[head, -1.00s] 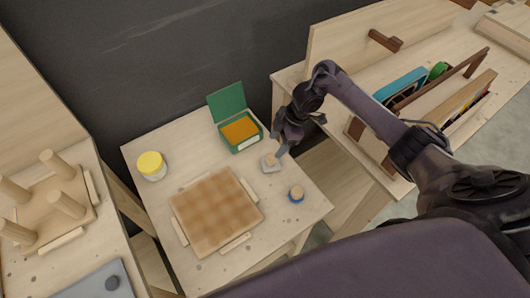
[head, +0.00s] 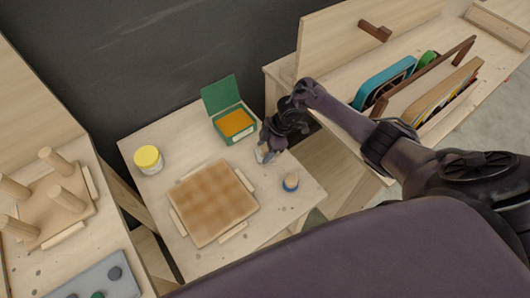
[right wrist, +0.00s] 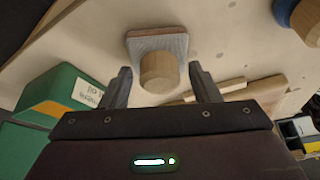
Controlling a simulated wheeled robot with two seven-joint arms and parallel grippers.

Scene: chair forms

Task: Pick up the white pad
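The white pad (right wrist: 172,43) is a small square block with a round wooden knob (right wrist: 158,72) on top. It lies on the small wooden table; in the head view it shows only partly (head: 261,156), behind my right gripper (head: 266,153). In the right wrist view my right gripper (right wrist: 160,69) is open, with one finger on each side of the knob and a gap on both sides. My left gripper is not in view.
A green box with orange contents (head: 235,122) stands open close behind the gripper. A rack (head: 430,75) stands at right.

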